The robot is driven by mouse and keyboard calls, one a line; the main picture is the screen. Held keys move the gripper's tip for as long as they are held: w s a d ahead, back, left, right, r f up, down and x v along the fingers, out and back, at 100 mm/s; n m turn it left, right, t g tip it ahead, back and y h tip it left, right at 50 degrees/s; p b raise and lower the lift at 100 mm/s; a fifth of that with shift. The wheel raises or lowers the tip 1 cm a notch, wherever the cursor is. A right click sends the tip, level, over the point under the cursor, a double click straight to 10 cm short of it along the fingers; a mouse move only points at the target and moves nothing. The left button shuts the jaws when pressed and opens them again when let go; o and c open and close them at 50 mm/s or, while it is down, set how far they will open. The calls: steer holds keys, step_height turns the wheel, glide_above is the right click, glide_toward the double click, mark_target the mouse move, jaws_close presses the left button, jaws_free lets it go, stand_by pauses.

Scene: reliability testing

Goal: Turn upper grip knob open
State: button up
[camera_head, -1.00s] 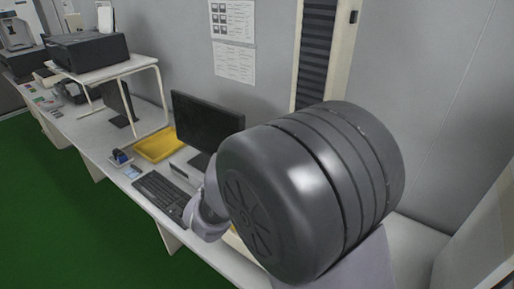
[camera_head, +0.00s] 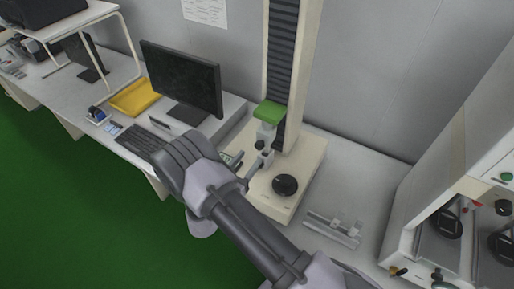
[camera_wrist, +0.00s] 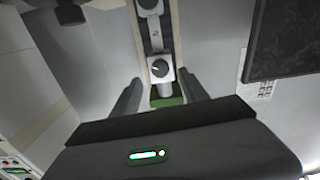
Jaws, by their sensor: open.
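The testing machine's upper grip (camera_head: 266,132) hangs below a green block (camera_head: 269,111) on the tall column. Its dark knob (camera_head: 259,145) is small in the head view. In the wrist view the picture looks upside down; the upper grip's round knob (camera_wrist: 160,68) has a pointer mark and sits by the green block (camera_wrist: 168,101). A second grip part (camera_wrist: 149,5) is at the top edge. My gripper (camera_wrist: 160,88) is open and empty, its two dark fingers either side of the line to the upper grip. It also shows in the head view (camera_head: 241,170), left of the grips; contact is not visible.
A black round dial (camera_head: 285,185) sits on the machine's cream base. A monitor (camera_head: 182,78), keyboard (camera_head: 146,143) and yellow tray (camera_head: 134,97) stand left. A clear fixture (camera_head: 335,228) lies right of the base, and a white cabinet (camera_head: 455,215) stands further right.

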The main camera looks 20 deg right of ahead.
mark_target(258, 147)
steer(key=x, duration=0.6)
steer(key=shift+w+d, duration=0.1)
steer(key=shift+c, duration=0.4)
jaws_close()
